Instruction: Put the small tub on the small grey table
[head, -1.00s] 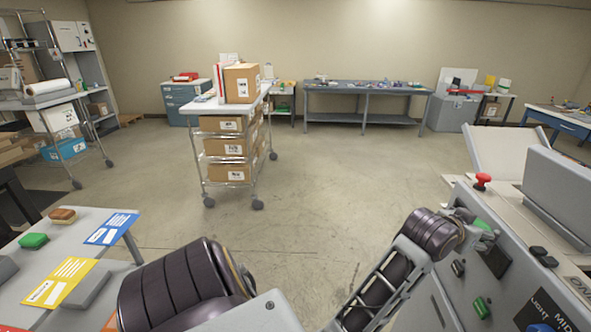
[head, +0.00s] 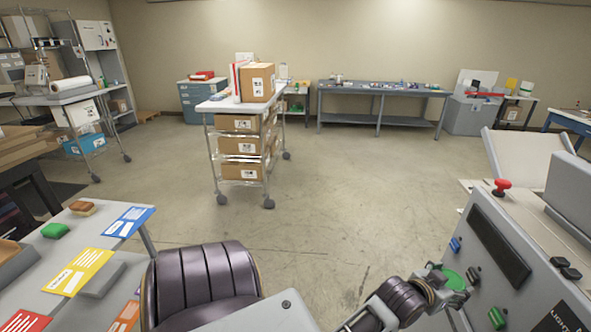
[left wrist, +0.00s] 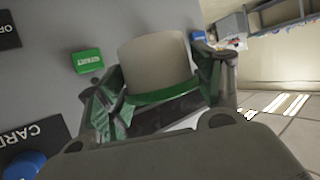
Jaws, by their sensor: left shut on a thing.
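The small tub shows in the left wrist view (left wrist: 155,62) as a pale, round-sided body with a green rim, between my fingers. My left gripper (head: 459,283) is shut on it, in front of the grey machine's panel at the lower right. In the head view only a green part of the tub (head: 455,277) shows; the rest is hidden by the gripper. A light grey table (head: 85,240) stands at the lower left, well away from the gripper, with coloured cards and small blocks on it. My right gripper is not in view.
The grey machine (head: 490,225) with a red knob (head: 502,186) and coloured buttons stands close at the right. A wheeled cart (head: 215,104) with cardboard boxes is ahead. A long grey workbench (head: 380,90) is at the back wall. The floor between is clear.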

